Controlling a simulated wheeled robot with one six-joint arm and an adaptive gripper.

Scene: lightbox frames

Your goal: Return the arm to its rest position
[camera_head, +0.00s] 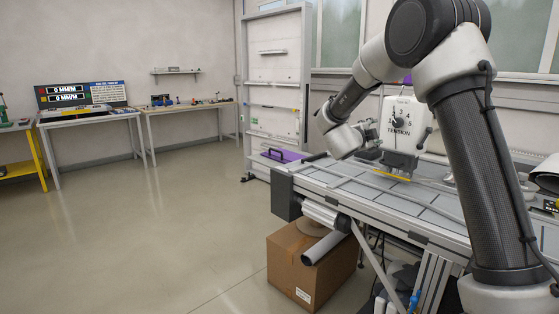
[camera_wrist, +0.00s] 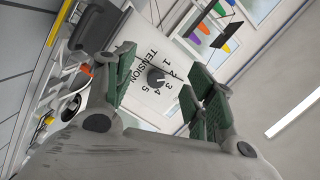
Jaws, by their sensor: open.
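My arm (camera_head: 485,180) reaches up and bends over to the left above the grey workbench (camera_head: 345,182). My gripper (camera_head: 372,142) is at the end of the arm, in front of a white tension unit (camera_head: 400,107) with a numbered dial. In the wrist view my gripper (camera_wrist: 168,92) has its two green-padded fingers spread apart with nothing between them. The dial face (camera_wrist: 150,95) shows beyond the fingers, turned sideways. In the head view the gripper is small and partly hidden by my wrist.
A cardboard box (camera_head: 300,262) stands on the floor under the bench. A white shelf frame (camera_head: 273,90) stands behind. Tables with a display board (camera_head: 82,95) are at the far left. The floor on the left is clear.

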